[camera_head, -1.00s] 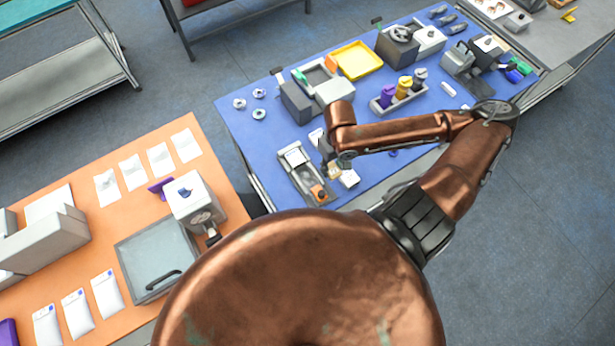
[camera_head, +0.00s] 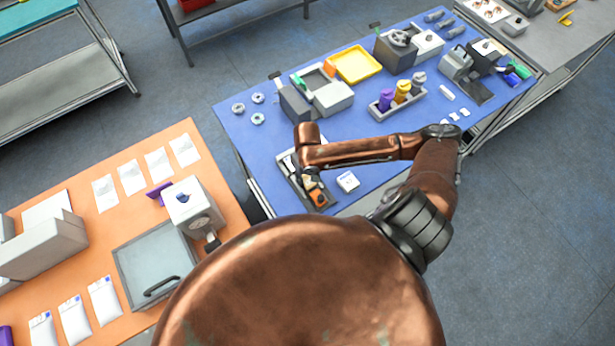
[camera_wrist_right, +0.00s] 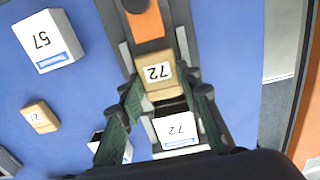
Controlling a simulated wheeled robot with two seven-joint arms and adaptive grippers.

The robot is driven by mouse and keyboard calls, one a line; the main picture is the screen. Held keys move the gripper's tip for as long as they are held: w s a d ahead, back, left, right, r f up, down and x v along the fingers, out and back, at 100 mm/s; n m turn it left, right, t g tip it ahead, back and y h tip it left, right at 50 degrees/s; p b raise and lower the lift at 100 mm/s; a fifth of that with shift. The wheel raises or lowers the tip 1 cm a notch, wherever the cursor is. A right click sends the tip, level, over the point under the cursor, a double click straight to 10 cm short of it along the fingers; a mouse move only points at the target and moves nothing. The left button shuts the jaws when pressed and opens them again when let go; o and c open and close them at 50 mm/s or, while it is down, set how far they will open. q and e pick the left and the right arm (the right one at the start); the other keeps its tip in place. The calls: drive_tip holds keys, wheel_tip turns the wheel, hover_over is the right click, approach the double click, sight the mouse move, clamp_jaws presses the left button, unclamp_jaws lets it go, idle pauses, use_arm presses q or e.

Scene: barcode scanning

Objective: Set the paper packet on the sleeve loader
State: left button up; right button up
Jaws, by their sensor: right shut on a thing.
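The paper packet (camera_wrist_right: 160,72) is tan with a label 72. It sits between the fingertips of my right gripper (camera_wrist_right: 165,80), which is shut on it. The sleeve loader (camera_head: 288,168) is a grey tray with an orange block (camera_wrist_right: 145,20) at one end. The gripper and packet are over the loader, packet beside the orange block. I cannot tell whether the packet touches the loader. A white carton (camera_wrist_right: 175,132) labelled 72 lies in line with the packet, seen between the fingers. My left gripper is not in view.
A white box (camera_head: 347,181) marked 57 stands beside the loader, also in the wrist view (camera_wrist_right: 50,40). A small tan packet (camera_wrist_right: 40,115) lies near it. A grey machine (camera_head: 332,97), yellow tray (camera_head: 357,64) and bottle rack (camera_head: 398,104) stand further back on the blue table.

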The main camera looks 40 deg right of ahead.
sight(307, 180)
drive_tip(key=shift+f, duration=0.25)
drive_tip(key=shift+f, duration=0.3)
drive_tip(key=o, duration=1.3)
drive_tip(key=shift+r, duration=0.55)
wheel_tip(307, 180, up, 12)
drive_tip(key=shift+r, duration=0.1)
